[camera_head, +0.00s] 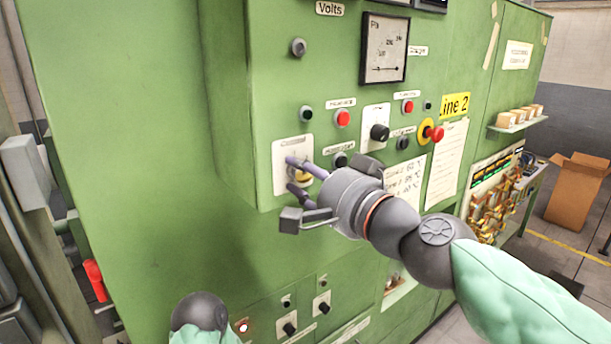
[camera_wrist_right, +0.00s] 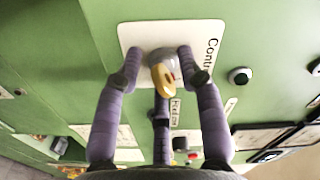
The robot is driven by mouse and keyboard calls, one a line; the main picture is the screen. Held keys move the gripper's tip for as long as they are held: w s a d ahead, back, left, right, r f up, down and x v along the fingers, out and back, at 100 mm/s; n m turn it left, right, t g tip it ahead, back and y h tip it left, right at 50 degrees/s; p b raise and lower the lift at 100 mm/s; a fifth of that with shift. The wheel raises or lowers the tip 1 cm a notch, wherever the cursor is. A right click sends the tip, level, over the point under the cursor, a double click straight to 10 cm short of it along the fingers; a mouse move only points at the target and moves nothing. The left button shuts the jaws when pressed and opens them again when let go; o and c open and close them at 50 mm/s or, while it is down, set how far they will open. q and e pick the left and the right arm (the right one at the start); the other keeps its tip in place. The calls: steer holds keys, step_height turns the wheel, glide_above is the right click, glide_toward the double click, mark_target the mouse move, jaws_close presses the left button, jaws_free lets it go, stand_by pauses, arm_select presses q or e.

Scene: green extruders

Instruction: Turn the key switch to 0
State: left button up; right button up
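The key switch has a grey round body and a brass-coloured key (camera_wrist_right: 164,82). It sits on a white plate (camera_head: 284,157) on the green cabinet, and the brass part also shows low on the plate in the head view. My right gripper (camera_head: 300,178) is at the plate. In the wrist view its purple-grey fingers (camera_wrist_right: 160,75) stand open on both sides of the key, with gaps to it, and a third finger is below. The plate's position marks cannot be read. Of my left arm only a dark joint and green sleeve show at the bottom; its gripper is out of view.
Near the switch are a red button (camera_head: 342,118), a black knob (camera_head: 380,132) and a red emergency stop (camera_head: 433,133). A dial meter (camera_head: 385,48) is above. More knobs sit on the lower panel (camera_head: 300,320). A cardboard box (camera_head: 578,190) stands far right.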

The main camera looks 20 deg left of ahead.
jaws_close()
steer(key=shift+n, duration=0.3)
steer(key=n+b, duration=0.2)
steer(key=shift+f+n+b, duration=0.15)
steer(key=shift+n+b, duration=0.15)
steer(key=shift+n, duration=0.1)
steer(key=n+b, duration=0.3)
steer(key=shift+n, duration=0.3)
steer(key=n+b, duration=0.3)
steer(key=shift+w+n, duration=0.1)
steer(key=shift+n, duration=0.2)
steer(key=shift+n+b, duration=0.7)
steer(key=shift+b, duration=0.1)
